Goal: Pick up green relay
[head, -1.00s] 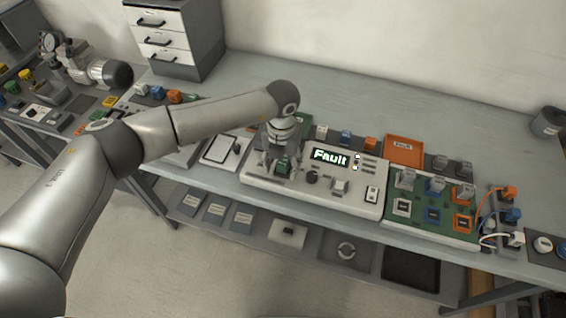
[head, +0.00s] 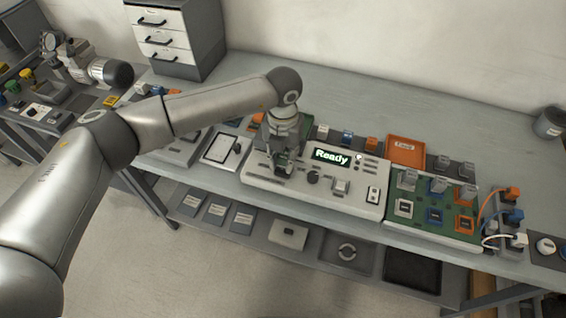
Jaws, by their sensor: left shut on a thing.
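The green relay (head: 281,158) is small and dark, and it is partly hidden by the fingers of my left gripper (head: 281,163). My left gripper points down over the left part of the white test unit (head: 262,180) and is shut on the relay. The relay appears to be just above the unit's top, though the gap is hard to judge. The unit's display (head: 331,157) reads "Ready". My right gripper is not in view.
A green board (head: 420,223) with several relays and coloured sockets is right of the unit. An orange tray (head: 405,150) stands behind it.

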